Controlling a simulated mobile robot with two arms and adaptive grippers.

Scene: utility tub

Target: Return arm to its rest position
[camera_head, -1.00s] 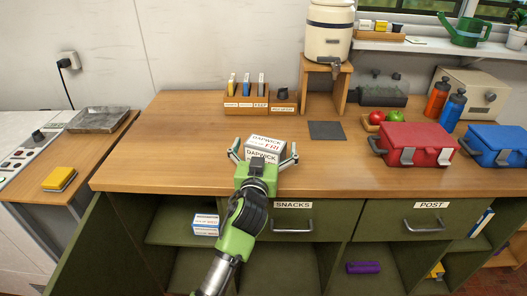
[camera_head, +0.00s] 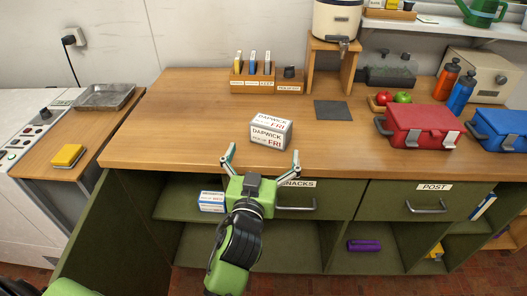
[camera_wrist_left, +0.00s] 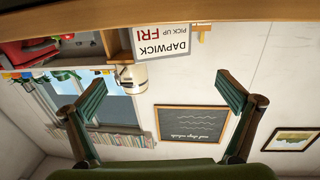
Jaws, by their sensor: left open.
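My left gripper (camera_head: 261,165) is open and empty in the head view, in front of the counter's front edge, with its two fingers spread. A white box labelled "DAPWICK FRI" (camera_head: 271,131) stands on the wooden counter (camera_head: 190,120) just beyond the fingertips, apart from them. In the left wrist view the picture is upside down; the same box (camera_wrist_left: 161,40) shows beyond the open left gripper (camera_wrist_left: 160,100). My right gripper is not in view.
A red lunch box (camera_head: 420,128) and a blue one (camera_head: 500,130) stand at the right. A file holder (camera_head: 252,86) stands at the back. Below are the SNACKS drawer (camera_head: 325,198), POST drawer (camera_head: 420,200) and open shelves. An open green door (camera_head: 105,235) is at the left.

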